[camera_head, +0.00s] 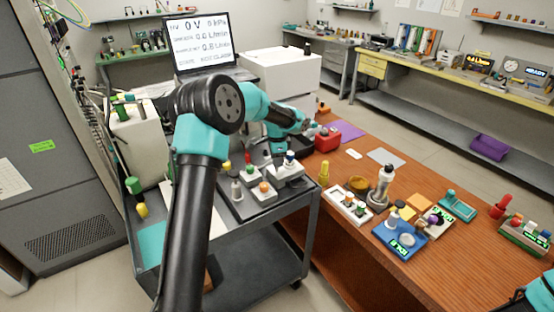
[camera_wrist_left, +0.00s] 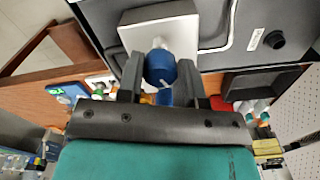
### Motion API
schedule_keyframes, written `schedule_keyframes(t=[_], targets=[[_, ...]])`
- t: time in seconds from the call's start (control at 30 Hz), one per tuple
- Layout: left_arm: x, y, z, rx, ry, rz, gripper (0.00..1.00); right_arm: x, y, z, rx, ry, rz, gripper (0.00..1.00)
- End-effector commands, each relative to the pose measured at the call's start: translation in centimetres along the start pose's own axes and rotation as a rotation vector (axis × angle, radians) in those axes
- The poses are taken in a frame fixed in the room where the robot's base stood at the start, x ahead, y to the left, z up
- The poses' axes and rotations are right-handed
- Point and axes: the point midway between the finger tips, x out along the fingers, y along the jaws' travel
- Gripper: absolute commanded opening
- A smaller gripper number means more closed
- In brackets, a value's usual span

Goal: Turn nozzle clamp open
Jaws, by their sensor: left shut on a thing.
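The nozzle clamp appears to be the blue rounded part (camera_wrist_left: 160,68) on a pale block (camera_wrist_left: 172,30) in the left wrist view. My left gripper (camera_wrist_left: 160,78) has its two dark fingers on either side of this blue part and is shut on it. In the head view my left arm reaches over the grey cart, and the left gripper (camera_head: 283,142) points down near the blue part (camera_head: 290,158). The arm hides much of the cart there. My right arm (camera_head: 540,292) shows only at the lower right corner, with its fingers unclear.
On the cart's dark tray stand white blocks with coloured knobs (camera_head: 264,187). A screen (camera_head: 198,43) stands behind. The wooden table (camera_head: 365,262) at right holds a bottle (camera_head: 384,183), a blue scale (camera_head: 398,236) and a red box (camera_head: 327,140).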

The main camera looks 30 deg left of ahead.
Motion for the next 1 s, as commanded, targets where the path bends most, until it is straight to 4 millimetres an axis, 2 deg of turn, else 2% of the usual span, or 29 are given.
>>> schedule_keyframes(t=[1.0], targets=[[-0.07, -0.02, 0.00, -0.948, 0.001, -0.001, 0.10, 0.00, 0.00, 0.00, 0.000, 0.000, 0.000, 0.43]])
